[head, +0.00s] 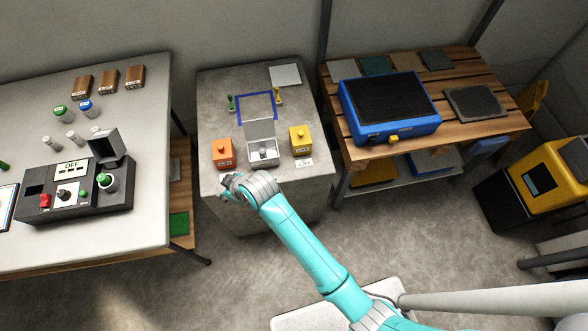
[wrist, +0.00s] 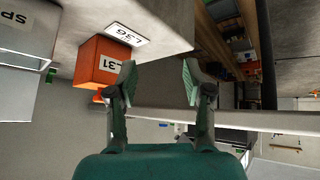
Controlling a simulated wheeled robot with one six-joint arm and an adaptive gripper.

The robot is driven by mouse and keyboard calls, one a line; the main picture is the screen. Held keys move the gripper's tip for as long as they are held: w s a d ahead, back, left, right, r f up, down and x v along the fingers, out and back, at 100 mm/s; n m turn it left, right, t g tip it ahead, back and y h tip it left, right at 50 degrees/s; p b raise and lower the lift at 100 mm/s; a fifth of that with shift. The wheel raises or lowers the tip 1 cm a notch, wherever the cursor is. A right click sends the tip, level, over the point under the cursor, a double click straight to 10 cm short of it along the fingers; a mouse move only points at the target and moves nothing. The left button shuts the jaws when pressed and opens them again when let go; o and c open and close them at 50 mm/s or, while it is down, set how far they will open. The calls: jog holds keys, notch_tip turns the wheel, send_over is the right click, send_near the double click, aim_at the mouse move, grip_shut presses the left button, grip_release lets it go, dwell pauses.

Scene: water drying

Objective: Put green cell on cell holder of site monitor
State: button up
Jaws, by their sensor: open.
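A dark console (head: 75,205) with an OFF display, likely the site monitor, stands on the left table. A raised lid (head: 104,144) is at its right. A green-topped cylinder (head: 107,182) sits at the console's right end, below the lid. Another green-capped cylinder (head: 62,115) stands farther back, beside a blue-capped one (head: 87,107). I cannot tell which green piece is the cell. My gripper (head: 228,181) is just in front of the middle table; the wrist view shows its fingers (wrist: 158,80) spread with nothing between them.
The middle table (head: 215,100) holds an orange box (head: 224,153), a white open-lidded box (head: 263,152) and a yellow box (head: 301,140). The orange box (wrist: 98,62) is near my fingers in the wrist view. Floor shows between the left and middle tables. A blue device (head: 390,105) is at right.

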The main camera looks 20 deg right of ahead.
jog(key=s+d+m+t+h, duration=0.2)
jog(key=s+d+m+t, duration=0.3)
jog(key=s+d, duration=1.4)
jog(key=s+d+r+m+t+h, duration=0.1)
jog(key=s+d+r, duration=0.3)
jog(key=s+r, duration=0.5)
jog(key=s+d+r+m+t+h, duration=0.2)
jog(key=s+d+r+m, duration=0.1)
jog(key=s+r, duration=0.6)
jog(key=shift+s+d+r+m+t, duration=0.25)
jog(key=shift+d+r+m+t, duration=0.05)
jog(key=shift+d+r+t, duration=0.15)
jog(key=shift+a, duration=0.1)
